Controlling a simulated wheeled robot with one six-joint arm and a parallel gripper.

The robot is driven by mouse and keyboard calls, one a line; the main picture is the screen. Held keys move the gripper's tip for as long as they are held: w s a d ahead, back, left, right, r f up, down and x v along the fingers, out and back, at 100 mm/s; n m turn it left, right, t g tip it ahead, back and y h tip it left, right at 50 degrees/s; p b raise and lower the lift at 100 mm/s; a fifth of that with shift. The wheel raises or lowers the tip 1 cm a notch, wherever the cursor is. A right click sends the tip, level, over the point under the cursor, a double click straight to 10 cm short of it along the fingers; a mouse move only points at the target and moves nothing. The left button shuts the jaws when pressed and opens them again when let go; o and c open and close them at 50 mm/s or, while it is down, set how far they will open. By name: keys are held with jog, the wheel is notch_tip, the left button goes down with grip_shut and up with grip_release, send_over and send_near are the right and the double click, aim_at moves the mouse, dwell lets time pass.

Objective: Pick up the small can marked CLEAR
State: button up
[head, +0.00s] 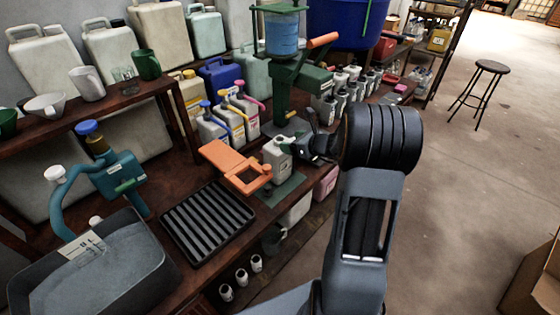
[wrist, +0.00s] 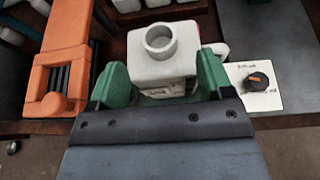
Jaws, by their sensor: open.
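A small white can (wrist: 160,68) with a round open neck stands upright in the middle of the wrist view. In the head view the same can (head: 277,160) stands on a green pad (head: 286,190) beside an orange clamp-like fixture (head: 232,165). Dark lettering shows low on its near side, but I cannot read it clearly. My gripper (wrist: 161,82) is open, with one green finger on each side of the can. I cannot tell whether the fingers touch it. In the head view my gripper (head: 306,146) reaches the can from the right.
A black ribbed tray (head: 207,221) lies left of the pad. A green stand with a blue vessel (head: 281,38) rises behind. Several white bottles (head: 212,128) stand behind the orange fixture. A panel with a knob (wrist: 257,85) is right of the can. Open floor lies to the right.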

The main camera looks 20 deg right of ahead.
aim_at(275, 139)
jog(key=shift+x, duration=2.25)
jog(key=shift+r, duration=0.15)
jog(key=shift+c, duration=0.2)
jog(key=c, duration=1.3)
jog(key=shift+o, duration=0.2)
